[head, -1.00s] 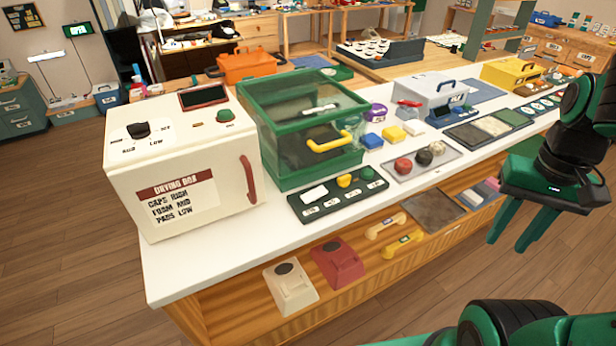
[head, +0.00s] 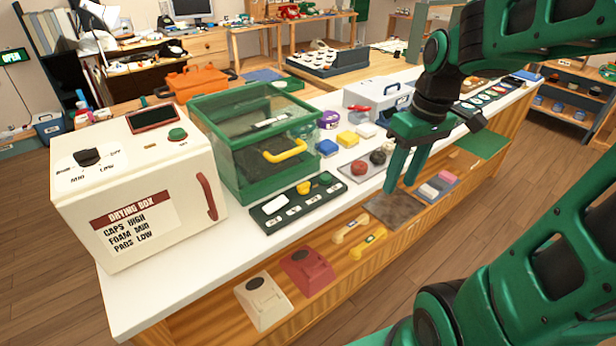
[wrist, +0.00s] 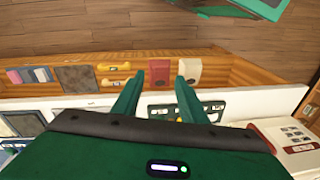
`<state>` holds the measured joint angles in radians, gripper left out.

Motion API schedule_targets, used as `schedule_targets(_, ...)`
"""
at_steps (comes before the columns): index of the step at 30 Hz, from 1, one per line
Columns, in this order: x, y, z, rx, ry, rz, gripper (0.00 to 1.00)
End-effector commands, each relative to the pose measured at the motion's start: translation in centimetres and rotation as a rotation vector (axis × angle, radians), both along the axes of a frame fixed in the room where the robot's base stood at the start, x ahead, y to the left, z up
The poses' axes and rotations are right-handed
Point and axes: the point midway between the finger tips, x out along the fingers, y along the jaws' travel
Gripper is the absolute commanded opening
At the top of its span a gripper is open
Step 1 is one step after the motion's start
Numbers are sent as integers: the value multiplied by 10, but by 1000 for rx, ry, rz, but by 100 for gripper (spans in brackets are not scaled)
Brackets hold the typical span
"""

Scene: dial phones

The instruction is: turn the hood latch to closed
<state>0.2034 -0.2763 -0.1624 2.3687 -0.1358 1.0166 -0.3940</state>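The hood is a green-framed clear box (head: 218,150) on the white counter, in the head view. A yellow handle (head: 285,152) sits on its front. A small dark and white piece (head: 270,122) shows above the handle; I cannot tell whether it is the latch or how it is set. My gripper (head: 398,189) points down near the counter's front edge, well to the right of the hood and apart from it. Its two fingers are spread with nothing between them, as the wrist view also shows (wrist: 158,76). The hood cannot be made out in the wrist view.
A cream drying box (head: 140,190) stands left of the hood. A dark switch panel (head: 295,208) lies in front of it. Phone bodies (head: 307,270) rest on the lower wooden shelf.

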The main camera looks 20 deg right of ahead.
Motion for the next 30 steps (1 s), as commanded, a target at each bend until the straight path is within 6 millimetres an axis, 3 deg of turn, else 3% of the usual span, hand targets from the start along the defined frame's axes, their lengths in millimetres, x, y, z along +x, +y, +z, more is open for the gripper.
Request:
schedule_targets(1, 25, 6, 0, 17, -15, 131, 39)
schedule_targets(6, 101, 38, 0, 80, -105, 600, 39)
schedule_targets(12, 163, 76, -7, 153, -224, 1058, 39)
schedule_targets(16, 182, 91, -10, 179, -279, 1223, 39)
schedule_targets(23, 192, 102, -15, 195, -311, 1314, 39)
schedule_targets(30, 192, 115, -47, 197, -309, 1314, 39)
